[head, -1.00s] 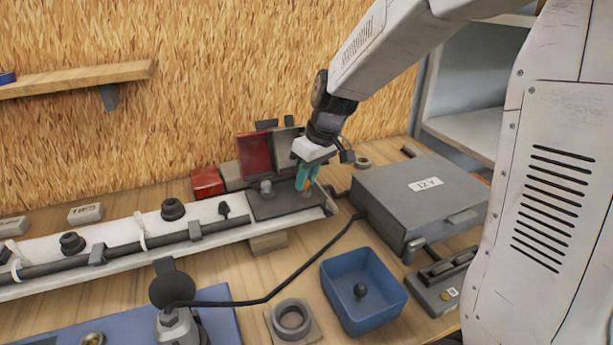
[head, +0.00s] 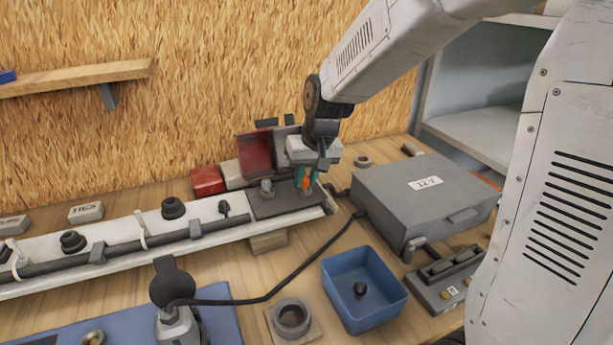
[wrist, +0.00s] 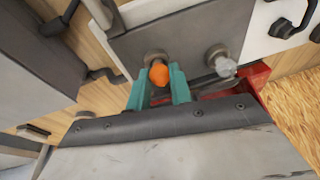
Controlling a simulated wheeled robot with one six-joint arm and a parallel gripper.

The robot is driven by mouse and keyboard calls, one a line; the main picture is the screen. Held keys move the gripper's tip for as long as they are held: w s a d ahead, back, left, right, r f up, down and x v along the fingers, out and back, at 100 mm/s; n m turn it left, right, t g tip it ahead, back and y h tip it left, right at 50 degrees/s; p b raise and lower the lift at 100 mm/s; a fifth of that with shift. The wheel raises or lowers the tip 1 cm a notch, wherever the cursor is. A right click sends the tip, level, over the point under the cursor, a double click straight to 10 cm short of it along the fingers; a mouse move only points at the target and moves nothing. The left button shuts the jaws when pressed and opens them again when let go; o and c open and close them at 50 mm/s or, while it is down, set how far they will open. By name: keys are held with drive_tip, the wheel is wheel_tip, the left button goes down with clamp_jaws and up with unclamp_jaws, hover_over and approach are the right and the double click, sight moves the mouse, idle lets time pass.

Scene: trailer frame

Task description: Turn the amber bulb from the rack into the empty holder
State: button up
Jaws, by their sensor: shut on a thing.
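My gripper (head: 307,180) has its teal fingers shut on the amber bulb (head: 306,183) at the right end of the trailer frame. In the wrist view the amber bulb (wrist: 159,73) sits between the fingertips, in line with a round holder (wrist: 157,57) on the grey plate (wrist: 185,30). I cannot tell whether its base is seated in the holder. A clear bulb (wrist: 219,59) stands in the neighbouring holder; it also shows in the head view (head: 267,188). No rack can be made out.
A red lens cover (head: 254,156) stands behind the plate. A grey 12 V case (head: 425,200) is close on the right, with a black cable running past. A blue bin (head: 364,290) with a dark knob-like piece stands in front.

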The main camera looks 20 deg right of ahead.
sight(306, 178)
idle(0.3)
drive_tip(key=o, duration=1.2)
drive_tip(key=shift+r, duration=3.5)
